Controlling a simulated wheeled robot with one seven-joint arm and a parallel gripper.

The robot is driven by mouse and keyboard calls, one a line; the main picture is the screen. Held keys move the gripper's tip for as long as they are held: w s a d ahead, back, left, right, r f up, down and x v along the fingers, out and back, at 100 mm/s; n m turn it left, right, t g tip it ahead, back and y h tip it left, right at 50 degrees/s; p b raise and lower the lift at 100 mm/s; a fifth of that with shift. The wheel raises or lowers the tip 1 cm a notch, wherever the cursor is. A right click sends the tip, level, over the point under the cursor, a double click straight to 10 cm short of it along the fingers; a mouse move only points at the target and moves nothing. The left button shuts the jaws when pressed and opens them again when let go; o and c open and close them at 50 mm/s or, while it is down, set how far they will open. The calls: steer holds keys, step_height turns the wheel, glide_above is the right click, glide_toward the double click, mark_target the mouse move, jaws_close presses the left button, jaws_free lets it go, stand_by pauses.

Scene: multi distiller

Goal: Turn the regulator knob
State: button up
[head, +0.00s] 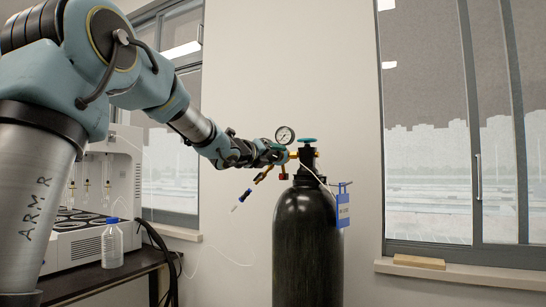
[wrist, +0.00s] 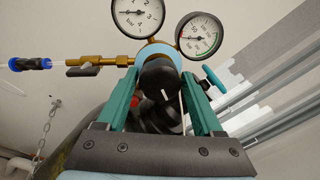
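The regulator knob (wrist: 158,78) is black and round with a short white mark, in the middle of the wrist view. My gripper (wrist: 161,72) has its two teal fingers on either side of the knob, with narrow gaps seeming to show between them and it. No contact is clear. Two round gauges, the left (wrist: 138,14) and the right (wrist: 200,36), sit above the knob. In the head view my gripper (head: 279,154) reaches the regulator from the left, beside the dark gas cylinder's (head: 308,245) top; the knob is hidden there behind my gripper.
A teal valve handwheel (wrist: 214,79) is close to the right finger. A brass outlet with a small lever (wrist: 84,70) and blue connector (wrist: 30,64) extends left. A blue tag (head: 342,210) hangs on the cylinder. A bench with a plastic bottle (head: 112,246) stands at left.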

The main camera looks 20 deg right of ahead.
steer(key=c, duration=1)
steer(key=shift+n, duration=0.3)
steer(key=n+b, duration=0.1)
steer(key=n, duration=0.3)
steer(key=shift+s+n+b, duration=0.1)
steer(key=shift+n+b, duration=0.25)
steer(key=shift+n, duration=0.05)
steer(key=n+t+b, duration=0.1)
steer(key=n, duration=0.4)
steer(key=shift+r+n, duration=0.15)
steer(key=shift+n, duration=0.25)
steer(key=n, duration=0.6)
steer(key=shift+t, duration=0.3)
steer(key=shift+r+n+t+p, duration=0.1)
steer(key=shift+n+t+p, duration=0.2)
steer(key=shift+n, duration=2.5)
